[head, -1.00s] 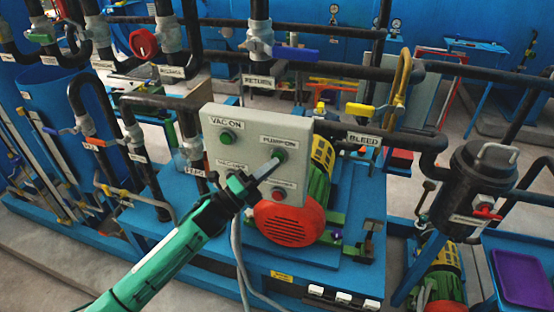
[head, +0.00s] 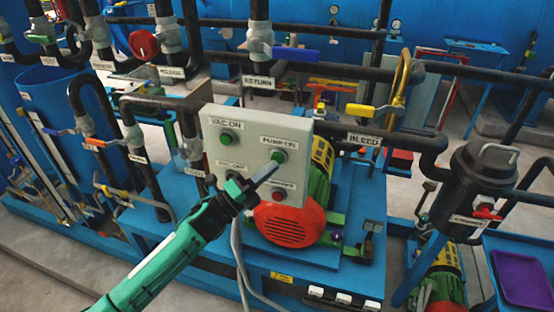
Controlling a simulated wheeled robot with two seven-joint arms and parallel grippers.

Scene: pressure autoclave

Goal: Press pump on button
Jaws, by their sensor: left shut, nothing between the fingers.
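The green pump on button (head: 278,156) sits under the PUMP ON label (head: 278,142) on the upper right of the grey control box (head: 243,150). My left gripper (head: 274,168) is shut and empty. Its fingertips are just below the green button in the picture, pointing up and right. The button shows uncovered; I cannot tell whether the tips touch the panel. My right gripper is not in view.
The box also carries a green VAC ON button (head: 228,138) and a red button (head: 278,196), with another button partly hidden by my gripper. A red-fronted motor (head: 290,224) stands just below. Pipes and valves surround the box.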

